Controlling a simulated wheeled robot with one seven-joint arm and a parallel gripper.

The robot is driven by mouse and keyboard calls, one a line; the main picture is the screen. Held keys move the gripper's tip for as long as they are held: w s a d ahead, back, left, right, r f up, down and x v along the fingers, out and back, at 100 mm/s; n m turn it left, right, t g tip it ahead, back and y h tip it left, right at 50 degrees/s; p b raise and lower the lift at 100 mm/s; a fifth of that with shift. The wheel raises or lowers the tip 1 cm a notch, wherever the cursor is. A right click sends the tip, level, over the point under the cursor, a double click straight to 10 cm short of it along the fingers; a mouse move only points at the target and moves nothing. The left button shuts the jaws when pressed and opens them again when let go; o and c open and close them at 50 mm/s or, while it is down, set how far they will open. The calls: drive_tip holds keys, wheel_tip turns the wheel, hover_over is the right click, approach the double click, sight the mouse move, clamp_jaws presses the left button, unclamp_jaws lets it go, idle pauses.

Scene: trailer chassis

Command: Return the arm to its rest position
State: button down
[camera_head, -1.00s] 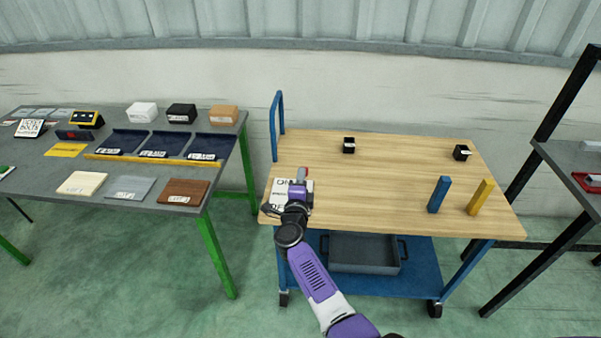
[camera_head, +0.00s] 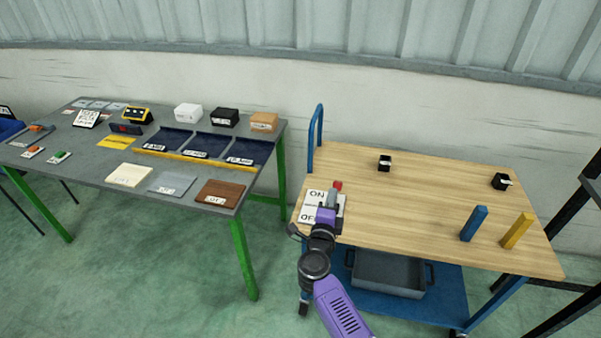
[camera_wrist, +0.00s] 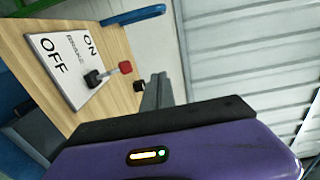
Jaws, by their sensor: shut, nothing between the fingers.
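My purple arm reaches up from the bottom of the head view, and my gripper (camera_head: 333,193) is at the front left of the wooden cart top. It overlaps the white ON/OFF plate (camera_head: 311,199) in that view. In the wrist view my gripper (camera_wrist: 157,85) is shut and empty, its fingers together. There the plate (camera_wrist: 60,62) lies on the wood to the left of the fingers, with a lever ending in a red knob (camera_wrist: 125,67). The fingers appear apart from the knob in the wrist view.
The cart top (camera_head: 420,200) carries a blue block (camera_head: 474,223), a yellow block (camera_head: 517,231) and two small black items. A blue handle (camera_head: 315,138) rises at its left end. A grey table (camera_head: 85,160) with trays and boxes stands left. A dark rack stands right.

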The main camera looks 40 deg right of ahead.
drive_tip(key=a+r+n+t, duration=0.4)
drive_tip(key=r+n, duration=0.1)
drive_tip(key=r, duration=0.3)
drive_tip(key=s+a+r+n+t+y, duration=0.2)
drive_tip(key=s+a+n+t+y, duration=0.25)
drive_tip(key=n, duration=0.25)
drive_tip(key=s+a+f+n+g+y+b, duration=0.1)
drive_tip(key=s+a+n, duration=0.4)
drive_tip(key=s, duration=0.7)
drive_tip(key=s+a+f+n+g+y+b, duration=0.2)
drive_tip(key=s+a+n+y, duration=0.3)
drive_tip(key=s, duration=0.6)
drive_tip(key=s+a+f+n+g+y+b, duration=0.1)
drive_tip(key=s+a+n, duration=0.5)
drive_tip(key=s, duration=0.6)
wheel_tip(320, 180, down, 3)
drive_tip(key=shift+s+a+r+g+y+b, duration=0.2)
drive_tip(key=shift+s+a+g+y+b, duration=0.15)
drive_tip(key=shift+a+y+b, duration=0.7)
drive_tip(key=shift+d, duration=0.4)
